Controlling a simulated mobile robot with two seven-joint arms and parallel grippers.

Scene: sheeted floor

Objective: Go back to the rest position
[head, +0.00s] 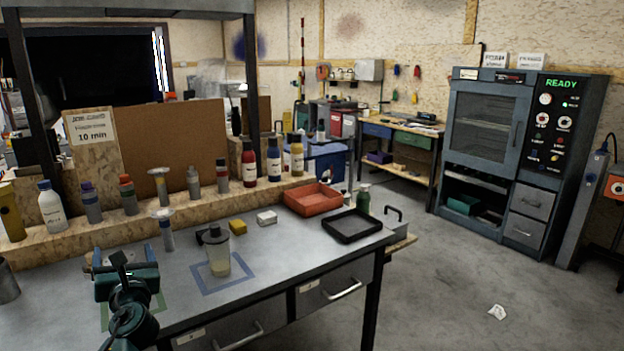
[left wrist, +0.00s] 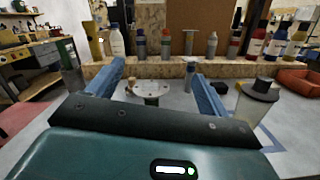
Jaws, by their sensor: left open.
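My right gripper is in neither view.
A wooden ledge (head: 70,235) with several bottles runs behind the bench. A small capped vial (head: 166,238), a yellow block (head: 238,227), a white block (head: 266,217), a red tray (head: 312,199) and a black tray (head: 352,226) are on the bench. An oven cabinet (head: 485,125) stands right.

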